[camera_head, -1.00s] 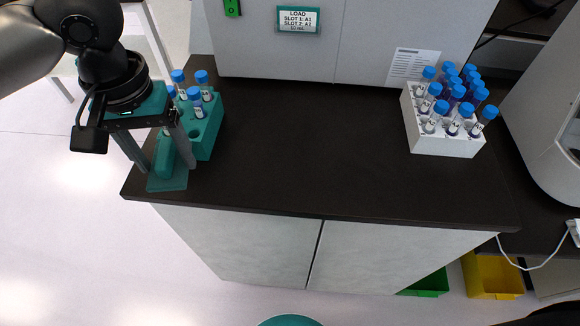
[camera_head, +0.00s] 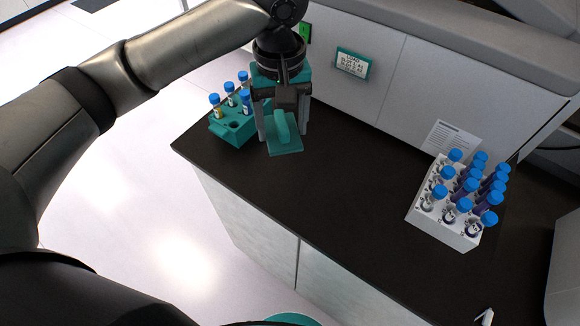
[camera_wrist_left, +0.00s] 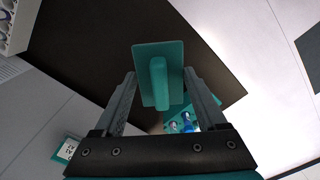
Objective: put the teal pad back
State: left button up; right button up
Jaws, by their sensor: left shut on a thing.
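The teal pad (camera_head: 287,149) is a flat teal plate with a raised grip bar. My left gripper (camera_head: 282,136) is shut on the bar, with the plate beyond its fingertips. The pad is over the left part of the dark counter, just right of the teal tube rack (camera_head: 230,134). I cannot tell whether it touches the counter. In the left wrist view, the pad (camera_wrist_left: 174,62) shows between and beyond the two fingers, and the teal rack is partly hidden behind it. My right gripper is not in view.
The teal rack holds several blue-capped tubes. A white rack (camera_head: 438,229) with several blue-capped tubes stands on the right of the counter (camera_head: 335,195). The middle of the counter is clear.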

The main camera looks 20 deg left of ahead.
pick_arm(q)
jog(key=r+n+p, duration=0.2)
jog(key=p, duration=0.1)
jog(key=w+r+n+p, duration=0.1)
jog(key=n+p, duration=0.1)
jog(key=shift+d+r, duration=0.15)
jog(key=shift+d, duration=0.25)
jog(key=n+p, duration=0.3)
jog(key=p, duration=0.1)
jog(key=shift+s+r+n, duration=0.25)
jog(key=shift+r+n, duration=0.05)
jog(key=shift+s+f+n+p, duration=0.1)
jog(key=shift+s+n+p, duration=0.05)
jog(key=shift+n+p, duration=0.25)
notch_tip(320, 180, down, 5)
jog(key=shift+r+b, duration=0.15)
jog(key=shift+b, duration=0.8)
jog(key=b, duration=0.1)
send_over(287, 183)
notch_tip(287, 183, down, 10)
jog(key=shift+s, duration=0.1)
jog(key=shift+f+b, duration=0.5)
jog(key=shift+f, duration=2.2)
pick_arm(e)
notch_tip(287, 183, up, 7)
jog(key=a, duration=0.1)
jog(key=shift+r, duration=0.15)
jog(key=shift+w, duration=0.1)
